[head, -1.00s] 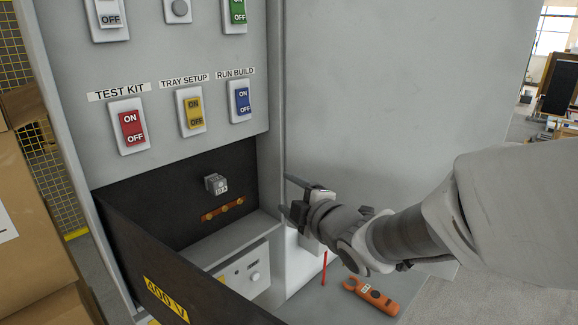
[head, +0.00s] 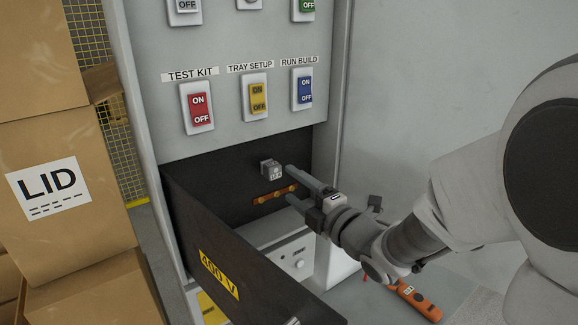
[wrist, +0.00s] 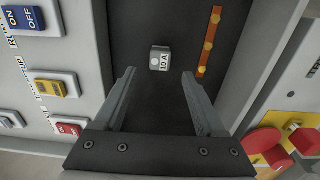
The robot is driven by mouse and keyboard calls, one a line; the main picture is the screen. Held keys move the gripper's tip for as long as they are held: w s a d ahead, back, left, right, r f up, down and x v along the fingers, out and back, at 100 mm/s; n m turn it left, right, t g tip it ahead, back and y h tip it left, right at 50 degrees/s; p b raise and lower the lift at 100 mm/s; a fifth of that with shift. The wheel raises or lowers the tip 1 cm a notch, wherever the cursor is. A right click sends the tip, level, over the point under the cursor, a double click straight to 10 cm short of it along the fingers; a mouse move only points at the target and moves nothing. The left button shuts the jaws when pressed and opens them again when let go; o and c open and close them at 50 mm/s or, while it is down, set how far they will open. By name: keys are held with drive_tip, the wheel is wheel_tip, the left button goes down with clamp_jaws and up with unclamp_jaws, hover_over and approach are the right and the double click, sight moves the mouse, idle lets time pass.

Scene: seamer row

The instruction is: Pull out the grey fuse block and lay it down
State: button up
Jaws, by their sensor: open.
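The grey fuse block (head: 271,169), marked 10 A, sits on the dark back panel of the open compartment below the switches. In the wrist view the fuse block (wrist: 160,59) is ahead of the fingertips, roughly centred between them. My gripper (head: 291,184) is open and empty, its fingers reaching into the compartment from the right, close to the block. In the wrist view both fingers of my gripper (wrist: 159,74) are spread wide and apart from the block.
A copper bar (head: 274,195) with round studs lies just below the block. The open 400 V door (head: 240,262) stands in front at left. Red (head: 197,107), yellow (head: 254,97) and blue (head: 304,89) switches are above. An orange tester (head: 417,300) lies at lower right. Boxes (head: 50,130) stand left.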

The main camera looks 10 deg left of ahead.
sight(276, 174)
drive_tip(key=x, duration=0.6)
drive_tip(key=shift+w+a+f, duration=0.15)
drive_tip(key=shift+w+a, duration=0.1)
drive_tip(key=shift+a, duration=0.05)
drive_tip(key=shift+w+a+b, duration=0.45)
drive_tip(key=shift+a, duration=0.05)
drive_tip(key=shift+b, duration=1.25)
drive_tip(key=shift+c, duration=0.3)
clamp_jaws()
idle(0.4)
drive_tip(key=shift+d, duration=0.1)
